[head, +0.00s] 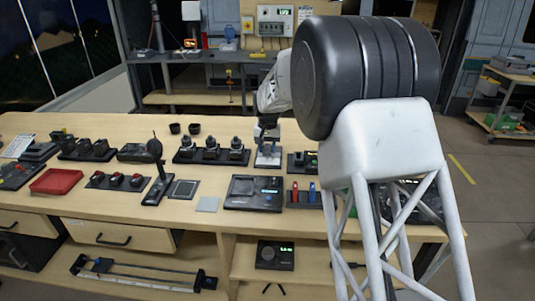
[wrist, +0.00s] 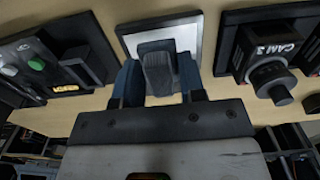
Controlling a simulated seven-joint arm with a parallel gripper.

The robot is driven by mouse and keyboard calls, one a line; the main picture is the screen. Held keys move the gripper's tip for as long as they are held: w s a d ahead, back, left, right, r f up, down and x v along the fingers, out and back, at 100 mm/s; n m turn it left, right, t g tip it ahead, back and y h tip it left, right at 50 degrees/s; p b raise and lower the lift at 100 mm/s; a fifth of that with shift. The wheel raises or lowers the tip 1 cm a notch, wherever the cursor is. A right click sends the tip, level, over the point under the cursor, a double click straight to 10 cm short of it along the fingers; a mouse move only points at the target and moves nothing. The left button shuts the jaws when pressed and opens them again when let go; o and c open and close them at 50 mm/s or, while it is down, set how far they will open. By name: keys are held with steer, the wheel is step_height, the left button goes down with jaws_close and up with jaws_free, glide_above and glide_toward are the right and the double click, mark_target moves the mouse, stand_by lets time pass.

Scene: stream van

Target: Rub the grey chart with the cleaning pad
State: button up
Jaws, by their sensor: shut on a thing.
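My gripper (wrist: 158,85) is shut on a dark grey block, the cleaning pad (wrist: 158,70), held between its two blue-grey fingers. The grey chart (wrist: 205,28) is a flat pale grey board with a dark border, directly below the pad in the wrist view. The pad and fingers hide its middle. In the head view my gripper (head: 267,133) is over the same pale chart (head: 268,160), toward the back of the bench. I cannot tell whether the pad touches the chart.
A row of camera units (head: 210,150) stands close left of the chart. A black control panel (head: 254,192) and a pale grey square (head: 208,204) lie in front. My arm hides the bench's right part.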

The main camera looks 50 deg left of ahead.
mark_target(268, 146)
steer(key=shift+r, duration=1.7)
steer(key=shift+w, duration=0.1)
